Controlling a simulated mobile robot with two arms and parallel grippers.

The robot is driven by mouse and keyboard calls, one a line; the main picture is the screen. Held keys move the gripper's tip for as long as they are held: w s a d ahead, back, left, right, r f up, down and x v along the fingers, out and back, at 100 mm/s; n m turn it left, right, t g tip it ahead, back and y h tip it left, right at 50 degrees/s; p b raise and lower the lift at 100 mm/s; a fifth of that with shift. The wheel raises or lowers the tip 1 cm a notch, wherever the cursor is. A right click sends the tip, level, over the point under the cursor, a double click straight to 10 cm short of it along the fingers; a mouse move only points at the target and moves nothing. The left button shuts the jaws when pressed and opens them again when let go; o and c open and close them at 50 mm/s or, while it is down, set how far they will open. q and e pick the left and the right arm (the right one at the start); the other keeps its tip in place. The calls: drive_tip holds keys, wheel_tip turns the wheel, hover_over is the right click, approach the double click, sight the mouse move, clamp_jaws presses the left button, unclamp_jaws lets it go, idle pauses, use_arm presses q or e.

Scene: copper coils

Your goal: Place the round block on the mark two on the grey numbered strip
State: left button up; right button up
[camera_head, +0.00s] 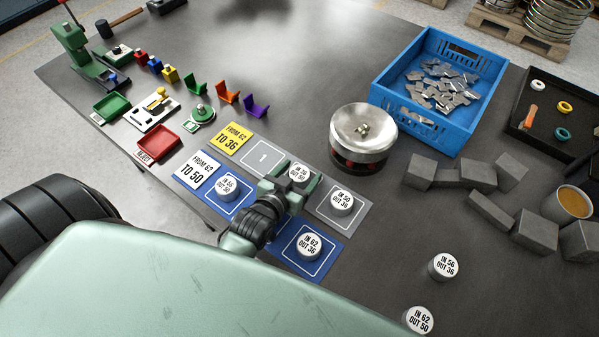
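The grey numbered strip (325,209) runs diagonally across the middle of the table. Its mark 1 (263,158) is bare, and a round block (342,202) labelled IN 50 OUT 36 stands on its far right square. My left gripper (300,178) is over the strip's middle square and hides its number. Its fingers are on either side of a white-topped round block (300,171) and seem shut on it. I cannot tell whether that block touches the strip. My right gripper is not in view.
A blue strip beside it carries round blocks (228,187) and (308,243). Two more blocks (443,266) and (418,320) stand front right. A metal drum (363,130), a blue crate (388,92) and grey bricks (478,174) stand beyond.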

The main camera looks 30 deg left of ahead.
use_arm(q)
drive_tip(key=shift+r, duration=0.1)
drive_tip(key=shift+s, duration=0.2)
drive_tip(key=b+v, duration=0.1)
drive_tip(key=v, duration=1)
drive_tip(key=shift+s+r, duration=0.25)
drive_tip(key=shift+r, duration=0.05)
